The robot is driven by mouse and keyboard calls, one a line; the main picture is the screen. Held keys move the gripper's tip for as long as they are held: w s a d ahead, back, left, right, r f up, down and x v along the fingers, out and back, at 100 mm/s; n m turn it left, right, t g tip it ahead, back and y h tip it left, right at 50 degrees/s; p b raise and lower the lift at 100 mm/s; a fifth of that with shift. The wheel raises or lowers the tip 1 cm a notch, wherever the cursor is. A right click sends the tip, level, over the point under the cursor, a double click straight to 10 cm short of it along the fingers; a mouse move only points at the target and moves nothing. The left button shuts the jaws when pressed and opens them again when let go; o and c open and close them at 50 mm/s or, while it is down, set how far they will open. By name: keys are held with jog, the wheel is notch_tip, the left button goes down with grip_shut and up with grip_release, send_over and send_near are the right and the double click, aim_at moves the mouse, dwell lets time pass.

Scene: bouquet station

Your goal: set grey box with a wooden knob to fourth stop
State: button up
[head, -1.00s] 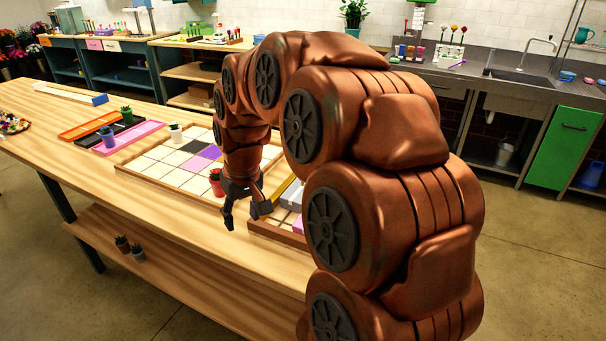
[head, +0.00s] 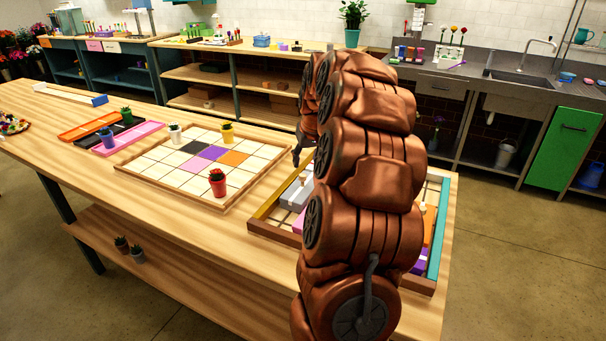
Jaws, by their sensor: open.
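My gripper (head: 299,154) is small and dark in the head view, above the left back part of a framed tray (head: 271,236). My own arm hides part of it, and it looks empty. It is open. A light grey block (head: 293,196) lies in the tray just below it, apart from it. I cannot tell whether this block is the grey box. No wooden knob shows clearly, and my arm covers the middle of the tray.
Left of the tray lies a grid board (head: 143,179) with a red pot (head: 217,183), a yellow pot (head: 227,133) and a white pot (head: 175,134). Orange and pink trays (head: 127,138) lie further left.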

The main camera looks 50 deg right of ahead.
aim_at(303, 175)
jog(key=shift+p+x, duration=1)
jog(key=shift+x, duration=2.85)
jog(key=shift+c, duration=0.3)
grip_shut()
